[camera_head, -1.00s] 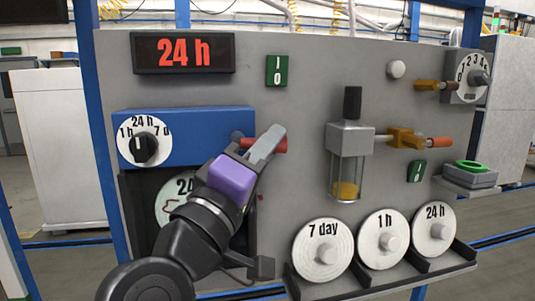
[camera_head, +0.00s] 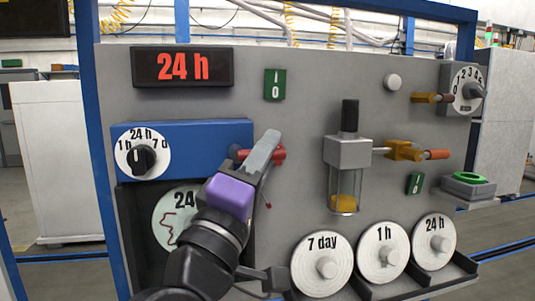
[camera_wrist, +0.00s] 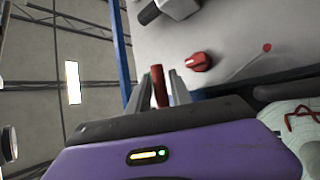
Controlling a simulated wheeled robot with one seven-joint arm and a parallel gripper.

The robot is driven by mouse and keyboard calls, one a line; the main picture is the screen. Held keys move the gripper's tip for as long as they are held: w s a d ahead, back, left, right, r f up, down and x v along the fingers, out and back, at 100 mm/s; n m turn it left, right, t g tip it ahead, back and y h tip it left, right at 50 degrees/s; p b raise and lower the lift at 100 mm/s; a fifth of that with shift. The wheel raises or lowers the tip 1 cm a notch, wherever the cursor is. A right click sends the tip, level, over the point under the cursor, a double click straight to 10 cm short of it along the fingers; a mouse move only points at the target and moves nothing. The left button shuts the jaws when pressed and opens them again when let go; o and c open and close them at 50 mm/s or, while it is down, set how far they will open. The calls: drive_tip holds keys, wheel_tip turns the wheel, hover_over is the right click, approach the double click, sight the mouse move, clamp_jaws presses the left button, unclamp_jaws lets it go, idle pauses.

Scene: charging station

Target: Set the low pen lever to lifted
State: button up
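My gripper (camera_head: 268,145) is at the right end of the blue box on the panel, in front of red parts there. In the wrist view a red cylindrical handle (camera_wrist: 159,86) stands between my two grey fingers (camera_wrist: 160,90); a narrow gap seems to show beside it, so the fingers look open around it. A red pointed knob (camera_wrist: 198,62) sits on the panel to its right. A thin rod with a red tip (camera_wrist: 267,47) lies further right; the tip also shows in the head view (camera_head: 268,205). I cannot tell for sure which is the low pen lever.
The blue box (camera_head: 190,137) carries a dial (camera_head: 142,152). The chart (camera_head: 170,215) is partly behind my arm. A glass oiler (camera_head: 346,170) stands right, with several discs (camera_head: 321,263) in the rack below. Bare panel lies between the gripper and the oiler.

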drive_tip(key=b+v, duration=0.1)
drive_tip(key=v, duration=0.6)
drive_tip(key=shift+s+f+b, duration=0.25)
drive_tip(key=shift+s+b, duration=0.05)
drive_tip(key=shift+b, duration=0.1)
drive_tip(key=shift+a, duration=0.1)
